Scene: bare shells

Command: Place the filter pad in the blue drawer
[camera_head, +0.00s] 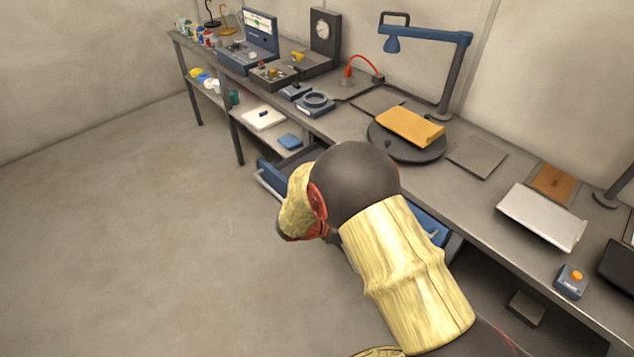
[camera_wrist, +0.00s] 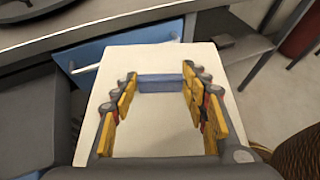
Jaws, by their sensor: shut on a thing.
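In the wrist view, my gripper (camera_wrist: 160,78) has its two yellow-padded fingers at the ends of a blue-grey grip bar (camera_wrist: 168,84). The bar lies on a flat cream slab, which I take for the filter pad (camera_wrist: 155,130). The slab spreads out under and around the fingers. Beyond it is a blue drawer front (camera_wrist: 117,43) with a pale handle (camera_wrist: 85,69). In the head view, a blue drawer (camera_head: 272,180) with a pale handle stands pulled out under the bench, left of my arm. Another blue front (camera_head: 428,222) shows behind my arm. My arm hides the gripper and slab there.
The long grey bench (camera_head: 345,122) carries a dark turntable (camera_head: 420,154) with an orange block (camera_head: 410,127), a blue lamp (camera_head: 425,36) and a white panel (camera_head: 541,217). A lower shelf holds a white slab (camera_head: 263,118) and a blue block (camera_head: 289,142). The floor at left is clear.

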